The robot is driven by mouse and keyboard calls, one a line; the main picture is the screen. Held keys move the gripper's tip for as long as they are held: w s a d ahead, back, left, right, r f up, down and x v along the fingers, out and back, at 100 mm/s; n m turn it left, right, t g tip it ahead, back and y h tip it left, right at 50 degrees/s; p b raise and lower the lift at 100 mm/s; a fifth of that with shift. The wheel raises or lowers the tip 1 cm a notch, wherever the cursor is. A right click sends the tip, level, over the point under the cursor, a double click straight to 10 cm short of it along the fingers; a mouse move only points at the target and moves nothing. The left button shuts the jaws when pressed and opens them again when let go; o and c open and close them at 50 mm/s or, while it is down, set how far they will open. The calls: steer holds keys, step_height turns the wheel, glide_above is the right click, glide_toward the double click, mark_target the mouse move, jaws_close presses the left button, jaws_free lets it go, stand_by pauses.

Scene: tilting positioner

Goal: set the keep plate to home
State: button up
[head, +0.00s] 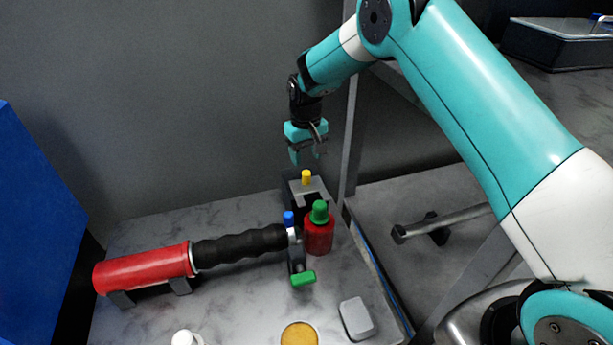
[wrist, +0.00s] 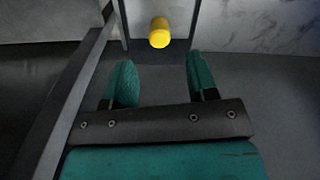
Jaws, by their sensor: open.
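A small yellow knob (head: 306,177) stands on a light grey plate (head: 312,187) in a dark block at the back of the marbled table; I take this for the keep plate, though no label shows. In the wrist view the yellow knob (wrist: 159,33) lies beyond the fingertips, roughly centred between them. My gripper (head: 306,156) hangs fingers down a little above and behind the knob. Its teal fingers (wrist: 161,80) are apart with nothing between them. The plate's mounting is partly hidden behind the red bottle.
A red bottle with a green cap (head: 319,228) stands close in front of the block. A blue knob (head: 288,218) and green handle (head: 303,278) sit nearby. A red cylinder with black grip (head: 145,269) lies left. A grey post (head: 350,140) rises just right of my gripper.

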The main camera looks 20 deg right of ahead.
mark_target(306, 172)
step_height(306, 172, down, 7)
steer(key=shift+r+b, duration=0.15)
steer(key=shift+b, duration=0.3)
